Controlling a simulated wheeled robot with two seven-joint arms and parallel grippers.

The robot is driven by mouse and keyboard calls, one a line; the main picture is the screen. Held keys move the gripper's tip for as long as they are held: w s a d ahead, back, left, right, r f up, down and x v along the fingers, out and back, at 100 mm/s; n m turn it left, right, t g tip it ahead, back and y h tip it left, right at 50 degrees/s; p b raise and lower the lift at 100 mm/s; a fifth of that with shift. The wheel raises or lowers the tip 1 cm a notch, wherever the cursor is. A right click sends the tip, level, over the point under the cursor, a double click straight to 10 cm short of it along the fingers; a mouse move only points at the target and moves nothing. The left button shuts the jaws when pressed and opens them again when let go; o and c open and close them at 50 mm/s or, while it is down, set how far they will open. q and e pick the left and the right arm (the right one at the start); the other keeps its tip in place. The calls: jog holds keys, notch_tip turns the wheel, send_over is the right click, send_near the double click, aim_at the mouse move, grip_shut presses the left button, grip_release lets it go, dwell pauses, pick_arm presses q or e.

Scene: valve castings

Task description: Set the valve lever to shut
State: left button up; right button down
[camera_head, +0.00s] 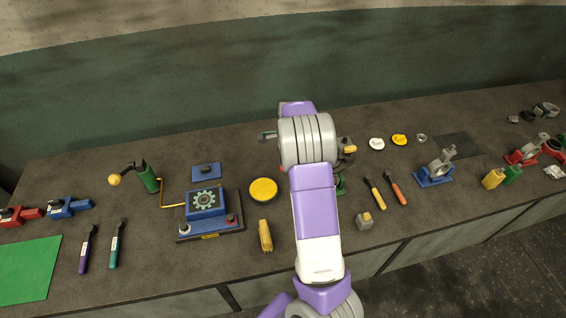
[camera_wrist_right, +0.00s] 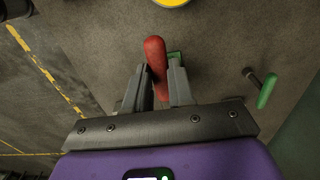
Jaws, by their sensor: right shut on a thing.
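In the right wrist view, the valve lever (camera_wrist_right: 154,50) is a rounded red handle. My right gripper (camera_wrist_right: 161,74) is shut on it, with a dark finger on either side. A small green part (camera_wrist_right: 175,58) shows just behind the lever, partly covered by the right-hand finger. In the head view my right arm covers the gripper and most of the valve, so the lever's angle to the valve body cannot be told. My left gripper is in neither view.
In the wrist view a green handle on a dark stem (camera_wrist_right: 267,91) stands to the right.

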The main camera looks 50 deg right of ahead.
jog(key=shift+w+d+r, duration=0.1)
jog(key=shift+d+r, duration=0.05)
jog(key=c, duration=1)
grip_release()
jog(key=shift+o, duration=0.2)
notch_tip(320, 180, up, 7)
jog(key=shift+r, duration=0.2)
